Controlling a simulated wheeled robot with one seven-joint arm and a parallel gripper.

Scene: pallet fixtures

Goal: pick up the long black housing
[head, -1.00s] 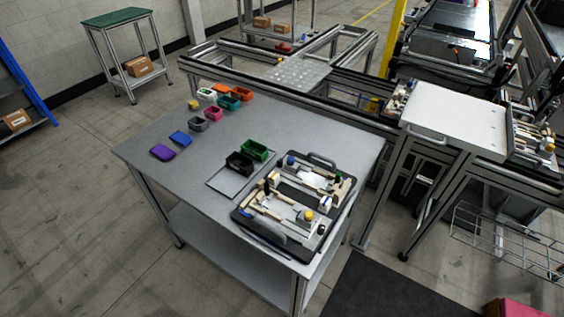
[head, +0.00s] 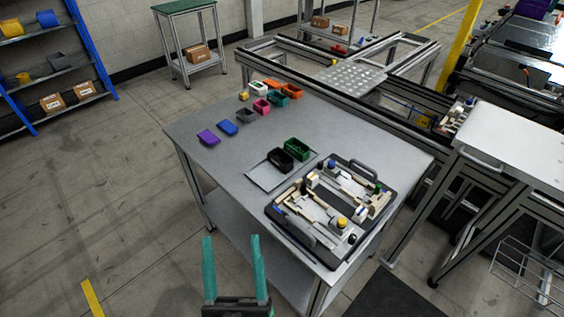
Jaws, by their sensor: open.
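My gripper (head: 231,238) is at the bottom of the head view, with two teal fingers pointing up and spread apart. It is empty and appears in front of the table's near left side, well apart from the black housing.
A dark pallet fixture (head: 272,211) with pale blocks and a handle lies right of the plate. Small coloured housings, including a purple one (head: 208,137) and a blue one (head: 227,128), stand at the table's back left. The table's left front is bare.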

